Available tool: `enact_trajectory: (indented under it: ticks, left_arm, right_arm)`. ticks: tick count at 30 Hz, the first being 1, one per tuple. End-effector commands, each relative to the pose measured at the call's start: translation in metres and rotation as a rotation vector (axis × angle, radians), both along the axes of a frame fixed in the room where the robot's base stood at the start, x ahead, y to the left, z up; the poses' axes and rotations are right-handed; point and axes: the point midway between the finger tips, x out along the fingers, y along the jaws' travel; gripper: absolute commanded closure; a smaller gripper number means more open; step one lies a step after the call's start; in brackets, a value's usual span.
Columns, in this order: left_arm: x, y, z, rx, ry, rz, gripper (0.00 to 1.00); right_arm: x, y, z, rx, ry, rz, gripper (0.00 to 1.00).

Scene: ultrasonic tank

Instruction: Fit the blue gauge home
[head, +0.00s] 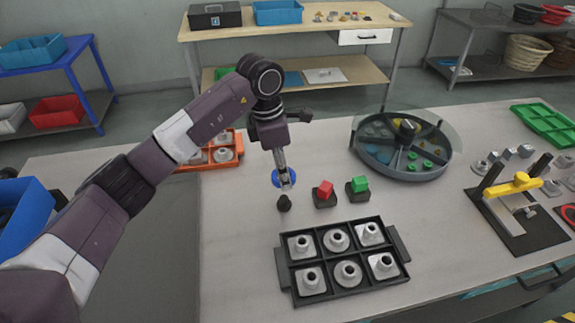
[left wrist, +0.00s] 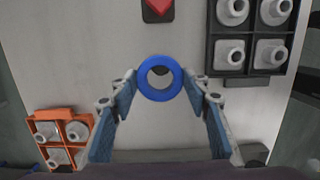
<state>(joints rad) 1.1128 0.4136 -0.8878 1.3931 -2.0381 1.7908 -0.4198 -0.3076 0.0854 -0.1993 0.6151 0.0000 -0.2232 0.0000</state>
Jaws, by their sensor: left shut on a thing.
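The blue gauge is a ring (head: 276,179), also seen in the left wrist view (left wrist: 143,80). My left gripper (head: 284,180) is shut on it, with a fingertip at each side of the ring in the wrist view (left wrist: 160,85). The ring is held above the table. A small black post (head: 284,203) stands just below it in the head view. Something dark, perhaps this post, shows partly through the ring's hole in the wrist view. My right gripper is not in view.
A black tray (head: 294,275) with several metal fittings lies in front. An orange tray (head: 222,160) is behind my left arm. A round compartment tray (head: 400,173) and a yellow clamp fixture (head: 514,187) stand right. Bare table (head: 240,240) lies left of the black tray.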

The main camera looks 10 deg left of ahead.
Motion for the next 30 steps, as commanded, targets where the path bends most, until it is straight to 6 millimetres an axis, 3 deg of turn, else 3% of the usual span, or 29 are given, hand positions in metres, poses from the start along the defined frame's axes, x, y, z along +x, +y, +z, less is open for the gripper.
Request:
enact_trajectory:
  ticks: [5,15,30]
  left_arm:
    - [-0.001,-0.001,-0.018,-0.002,0.002,0.0,0.89]
    - [0.0,-0.001,-0.052,-0.001,0.0,-0.002,0.89]
    - [0.0,-0.001,-0.056,-0.001,0.0,-0.002,0.89]
  right_arm:
    - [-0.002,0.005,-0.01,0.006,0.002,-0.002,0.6]
    - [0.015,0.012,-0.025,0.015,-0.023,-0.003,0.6]
    - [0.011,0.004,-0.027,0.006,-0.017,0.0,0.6]
